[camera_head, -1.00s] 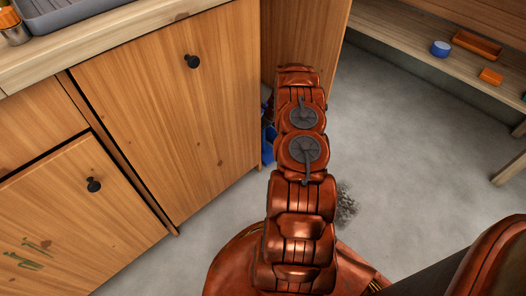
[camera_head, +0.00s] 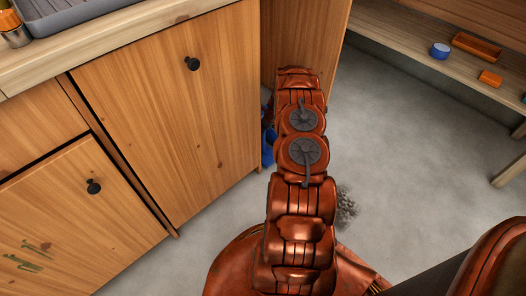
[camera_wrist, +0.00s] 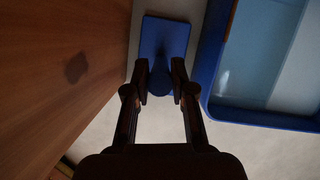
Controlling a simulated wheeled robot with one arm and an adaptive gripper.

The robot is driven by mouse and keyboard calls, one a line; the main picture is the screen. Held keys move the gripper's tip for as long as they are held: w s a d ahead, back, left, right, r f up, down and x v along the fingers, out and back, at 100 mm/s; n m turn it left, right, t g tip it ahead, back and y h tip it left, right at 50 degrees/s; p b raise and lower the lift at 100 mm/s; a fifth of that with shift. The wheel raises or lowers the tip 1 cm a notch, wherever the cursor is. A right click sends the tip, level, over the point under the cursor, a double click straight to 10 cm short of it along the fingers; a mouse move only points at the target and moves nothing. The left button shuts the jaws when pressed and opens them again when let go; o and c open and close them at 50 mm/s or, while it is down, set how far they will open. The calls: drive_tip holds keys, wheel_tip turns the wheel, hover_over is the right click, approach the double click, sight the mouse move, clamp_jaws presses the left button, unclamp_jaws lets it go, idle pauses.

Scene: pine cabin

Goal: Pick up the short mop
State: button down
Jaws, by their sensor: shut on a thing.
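The short mop (camera_wrist: 165,38) shows in the wrist view as a blue rectangular head with a blue round part running back from it between my fingers. My gripper (camera_wrist: 160,78) is shut on this part, one dark finger on each side. The far end of the mop points to the top of the wrist view, between a wooden panel and a blue bin. In the head view my arm hides the gripper. A bit of blue (camera_head: 268,148) shows just left of my arm; I cannot tell whether it is mop or bin.
The blue bin (camera_wrist: 262,121) with a pale blue inside stands close to the right of the mop. A wooden panel (camera_wrist: 60,70) is close on the left. Wooden cabinets (camera_head: 165,120) fill the left side; grey floor (camera_head: 410,140) is open to the right, before a low shelf (camera_head: 400,38).

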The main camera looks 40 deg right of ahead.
drive_tip(key=shift+r, duration=0.1)
wheel_tip(320, 180, up, 10)
drive_tip(key=p, duration=0.3)
idle(0.3)
drive_tip(key=c, duration=1.6)
unclamp_jaws()
clamp_jaws()
